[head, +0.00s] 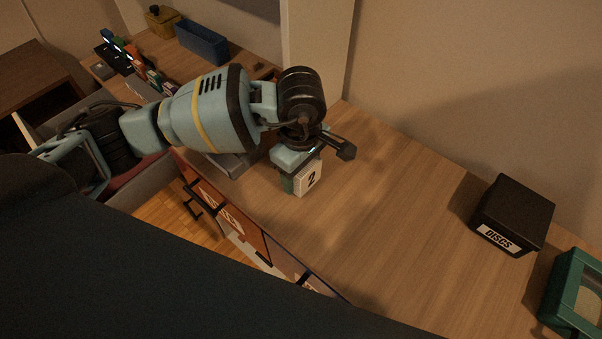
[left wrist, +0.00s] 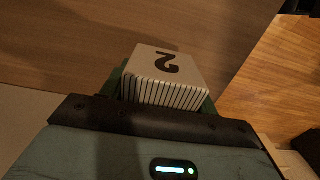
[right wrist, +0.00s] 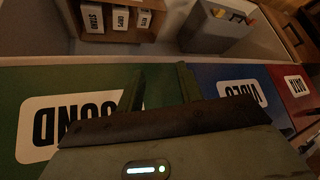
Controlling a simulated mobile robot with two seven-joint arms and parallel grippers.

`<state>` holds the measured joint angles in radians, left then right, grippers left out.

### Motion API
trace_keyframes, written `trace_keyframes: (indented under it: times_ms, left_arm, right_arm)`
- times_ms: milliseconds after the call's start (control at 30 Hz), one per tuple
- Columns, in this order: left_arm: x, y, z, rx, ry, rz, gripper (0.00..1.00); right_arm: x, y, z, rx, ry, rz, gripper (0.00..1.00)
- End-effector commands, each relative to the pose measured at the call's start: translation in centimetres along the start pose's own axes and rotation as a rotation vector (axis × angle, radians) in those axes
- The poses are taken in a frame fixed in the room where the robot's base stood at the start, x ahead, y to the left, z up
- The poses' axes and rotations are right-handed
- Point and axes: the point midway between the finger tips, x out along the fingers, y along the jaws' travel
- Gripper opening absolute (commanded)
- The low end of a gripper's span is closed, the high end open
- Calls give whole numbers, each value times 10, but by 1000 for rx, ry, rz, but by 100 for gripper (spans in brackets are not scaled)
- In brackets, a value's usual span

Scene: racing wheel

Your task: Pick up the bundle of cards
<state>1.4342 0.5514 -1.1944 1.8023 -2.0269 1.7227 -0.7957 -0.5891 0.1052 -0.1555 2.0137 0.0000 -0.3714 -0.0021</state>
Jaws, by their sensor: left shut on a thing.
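The bundle of cards (head: 309,179) is a pale block with a black "2" on its face, at the front edge of the wooden counter in the head view. In the left wrist view the bundle (left wrist: 170,72) shows its many stacked edges between green fingers. My left gripper (head: 297,176) reaches down from above and is shut on it. Whether the bundle touches the counter is hard to tell. My right gripper (right wrist: 158,88) shows only in the right wrist view; its two green fingers are apart with nothing between them, over labelled coloured panels.
A black "DISCS" box (head: 513,214) and a teal-framed object (head: 577,292) stand at the right of the counter (head: 400,220). A blue bin (head: 202,43) and a yellow container (head: 161,20) are at the back left. The counter's middle is clear.

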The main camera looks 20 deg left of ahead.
Motion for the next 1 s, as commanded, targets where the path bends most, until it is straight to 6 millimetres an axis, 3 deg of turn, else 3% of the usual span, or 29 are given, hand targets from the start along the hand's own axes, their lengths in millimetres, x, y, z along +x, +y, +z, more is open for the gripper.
trace_keyframes:
  times_ms: [133, 700, 1000]
  left_arm:
    - [-20, -4, -1, 0, 0, 0, 36]
    - [-28, -125, -16, 0, 0, -3, 36]
    - [-32, -156, -20, 0, 0, -2, 36]
  right_arm:
    - [1, 0, 3, 0, -5, -1, 36]
    - [7, 0, 13, 2, -19, -2, 36]
    - [9, 0, 11, 3, -13, -3, 36]
